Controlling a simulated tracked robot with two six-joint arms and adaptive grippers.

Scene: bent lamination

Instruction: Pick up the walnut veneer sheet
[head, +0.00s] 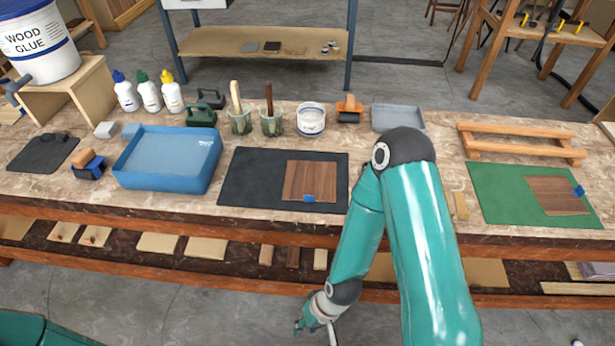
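A dark brown, wood-grained sheet (309,181) lies flat on a black mat (250,180) at the middle of the bench, with a blue tab at its lower edge. A similar brown sheet (557,195) lies on a green mat (500,196) at the right, with a blue tab at its right edge. I cannot tell which is the walnut veneer. My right gripper (308,325) hangs low in front of the bench, below the black mat and apart from both sheets. It is small and partly hidden by its wrist, so its opening is unclear. My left gripper is out of view.
A blue tray (168,183) stands left of the black mat. Jars with brushes (240,121), a white tub (311,119) and glue bottles (148,92) line the back. A wooden rack (520,139) stands behind the green mat. My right arm crosses the bench between the mats.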

